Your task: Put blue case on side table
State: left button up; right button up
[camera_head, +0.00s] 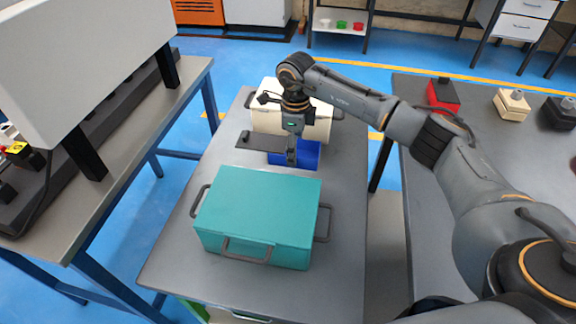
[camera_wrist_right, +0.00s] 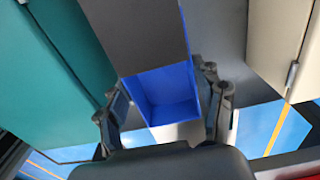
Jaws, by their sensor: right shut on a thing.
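The blue case (camera_head: 305,153) is at the side table (camera_head: 345,215), between a teal case and a cream case. My right gripper (camera_head: 292,160) points down at the blue case and is shut on it. In the right wrist view the blue case (camera_wrist_right: 165,92) is between the two fingers of my right gripper (camera_wrist_right: 165,103), and part of its hollow blue inside shows. A dark flat plate (camera_head: 262,147) covers part of the case. I cannot tell whether the case's underside touches the table. My left gripper is not in view.
The teal case (camera_head: 260,205) with grey handles stands close in front of the blue case. The cream case (camera_head: 265,120) stands close behind. A bench (camera_head: 135,120) with a machine is at left. Another table (camera_head: 420,185) at right holds red, cream and black objects.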

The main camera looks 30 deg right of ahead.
notch_tip(320, 180, down, 8)
jog(key=shift+w+r, duration=0.1)
jog(key=shift+r, duration=0.05)
dwell(0.3)
jog(key=o, duration=1.2)
jog(key=shift+o, duration=0.2)
notch_tip(320, 180, up, 12)
jog(key=shift+r+b, duration=0.1)
jog(key=shift+b, duration=0.2)
